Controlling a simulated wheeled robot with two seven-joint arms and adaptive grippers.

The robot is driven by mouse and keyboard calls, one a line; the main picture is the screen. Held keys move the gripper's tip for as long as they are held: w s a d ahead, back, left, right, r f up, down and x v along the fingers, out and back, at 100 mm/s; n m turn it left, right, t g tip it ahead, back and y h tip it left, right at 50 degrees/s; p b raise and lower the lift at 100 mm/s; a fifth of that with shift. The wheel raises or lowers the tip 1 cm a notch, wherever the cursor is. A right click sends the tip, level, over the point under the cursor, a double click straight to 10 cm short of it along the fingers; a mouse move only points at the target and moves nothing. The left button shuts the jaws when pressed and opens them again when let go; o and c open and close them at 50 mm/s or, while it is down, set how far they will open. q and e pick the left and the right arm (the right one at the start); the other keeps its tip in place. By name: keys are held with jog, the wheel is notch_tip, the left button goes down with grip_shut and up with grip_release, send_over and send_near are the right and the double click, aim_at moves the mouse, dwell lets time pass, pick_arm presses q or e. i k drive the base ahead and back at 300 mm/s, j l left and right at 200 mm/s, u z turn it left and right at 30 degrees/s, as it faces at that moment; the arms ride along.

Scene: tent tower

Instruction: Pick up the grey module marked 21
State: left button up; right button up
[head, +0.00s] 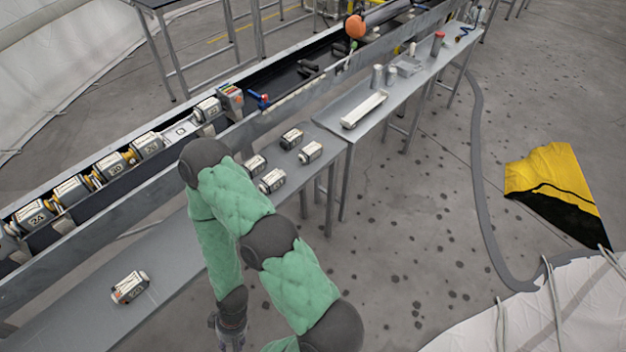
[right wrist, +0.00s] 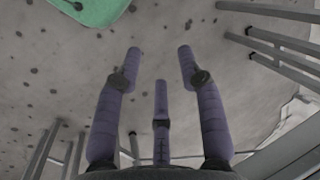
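Several grey modules with pale label plates are in the head view, but I cannot tell for certain which is marked 21. One module (head: 130,287) sits alone on the near grey bench. A group of small modules stands on the bench further right, including a front module (head: 272,181), a right module (head: 310,152) and a back module (head: 291,138). More modules, such as a numbered one (head: 110,166), sit in a row in the long rail. My right gripper (right wrist: 163,68) has three purple fingers spread open and empty above the floor. My left gripper is not in view.
The long metal rail (head: 65,248) runs diagonally behind the bench (head: 185,262). A white tray (head: 363,109) and grey cylinders stand on the farther bench. Table legs (right wrist: 270,42) show right in the wrist view. A grey hose (head: 478,180) and yellow-black cloth (head: 552,185) lie on the floor.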

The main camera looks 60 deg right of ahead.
aim_at(274, 180)
jog(key=z, duration=0.4)
jog(key=i+j+z, duration=0.1)
jog(key=z, duration=0.7)
jog(key=i+j+z, duration=0.1)
jog(key=z, duration=0.3)
jog(key=j+z, duration=0.15)
jog(key=z, duration=0.25)
jog(key=j+z, duration=0.2)
jog(key=i+j, duration=0.05)
